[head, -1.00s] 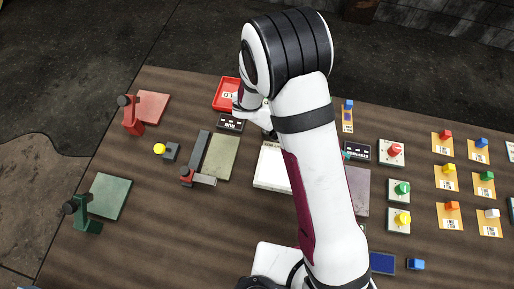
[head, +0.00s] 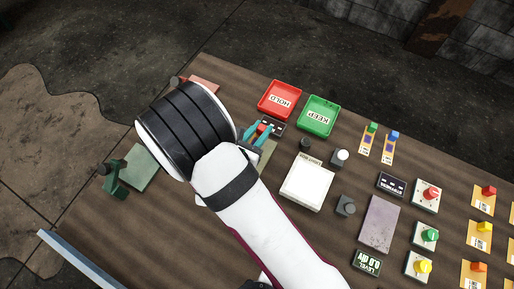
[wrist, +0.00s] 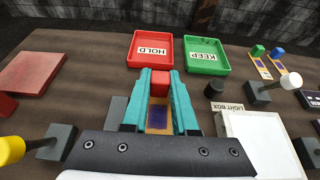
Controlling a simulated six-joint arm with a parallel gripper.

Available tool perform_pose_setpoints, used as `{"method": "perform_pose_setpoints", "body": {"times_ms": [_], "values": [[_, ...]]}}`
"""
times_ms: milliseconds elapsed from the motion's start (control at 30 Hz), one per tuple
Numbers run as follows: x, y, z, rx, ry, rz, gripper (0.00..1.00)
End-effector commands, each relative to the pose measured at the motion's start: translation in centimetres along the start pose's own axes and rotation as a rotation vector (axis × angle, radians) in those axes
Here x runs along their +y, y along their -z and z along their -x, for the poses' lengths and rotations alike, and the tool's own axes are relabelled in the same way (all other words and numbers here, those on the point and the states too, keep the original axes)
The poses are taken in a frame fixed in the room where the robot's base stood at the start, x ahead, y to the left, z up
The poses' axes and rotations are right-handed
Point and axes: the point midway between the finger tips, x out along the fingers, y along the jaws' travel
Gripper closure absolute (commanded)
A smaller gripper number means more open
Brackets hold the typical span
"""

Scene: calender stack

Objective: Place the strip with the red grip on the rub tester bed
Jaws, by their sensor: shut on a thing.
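The strip with the red grip (wrist: 160,84) is between the teal fingers of my gripper (wrist: 160,97). Its orange body with a purple patch shows between them in the wrist view. In the head view, my gripper (head: 257,133) is beside the black label plate, over the area of the olive rub tester bed (head: 266,151). Only a sliver of that bed shows past my arm. In the wrist view, my gripper covers most of that area. I cannot tell whether the strip touches the bed.
Red HOLD tray (head: 279,101) and green KEEP tray (head: 318,117) stand behind the gripper. The white light box (head: 307,185) is to its right. A yellow knob (wrist: 10,150) on a grey block is close at left in the wrist view. Two other strips (head: 387,149) lie at back right.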

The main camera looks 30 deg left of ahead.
Motion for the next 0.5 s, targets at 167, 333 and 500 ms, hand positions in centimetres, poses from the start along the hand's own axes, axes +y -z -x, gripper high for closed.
{"method": "perform_pose_setpoints", "body": {"times_ms": [167,333,500], "values": [[-0.1,3.5,-1.5,0.001,0.005,0.002,1.0],[-0.1,5.1,-2.2,-0.002,0.005,-0.003,1.0],[-0.1,5.1,-2.2,-0.002,0.005,-0.004,1.0]]}}
